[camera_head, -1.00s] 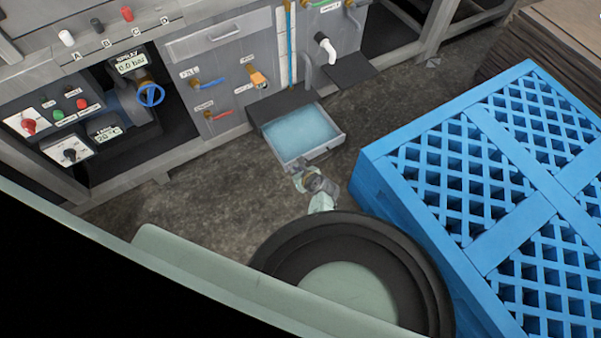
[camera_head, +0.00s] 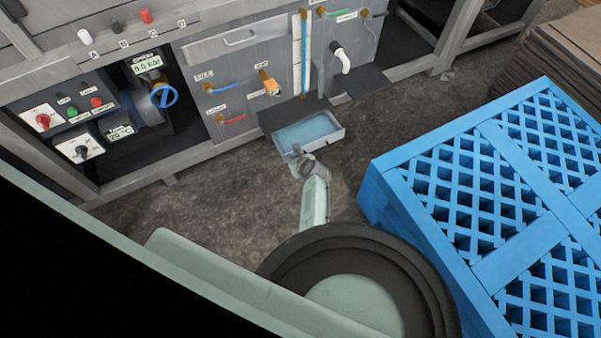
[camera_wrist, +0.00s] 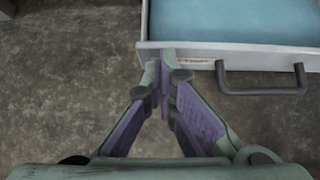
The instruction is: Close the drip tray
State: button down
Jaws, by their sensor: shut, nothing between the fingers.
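The drip tray (camera_head: 326,145) is a pale grey drawer with blue liquid in it. It sticks partly out from low on the machine front, its back part hidden under a dark cover. In the wrist view its front wall (camera_wrist: 215,54) crosses the upper right, with a dark bar handle (camera_wrist: 262,91) on it. My gripper (camera_head: 296,151) is shut and empty at the tray's front. In the wrist view the fingertips (camera_wrist: 158,62) meet at the front wall's left part, left of the handle, and appear to touch it.
A blue lattice crate (camera_head: 480,180) stands to the right, close to my arm. The grey machine front (camera_head: 225,75) with valves and labels rises behind the tray. Bare concrete floor (camera_head: 225,195) lies to the left of my arm.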

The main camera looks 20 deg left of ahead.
jog(key=w+a, duration=0.1)
jog(key=a, duration=0.1)
jog(key=w+a+b, duration=0.1)
jog(key=w+a, duration=0.1)
jog(key=w+a+b, duration=0.1)
jog(key=a, duration=0.1)
jog(key=shift+w, duration=0.35)
jog(key=shift+d, duration=0.1)
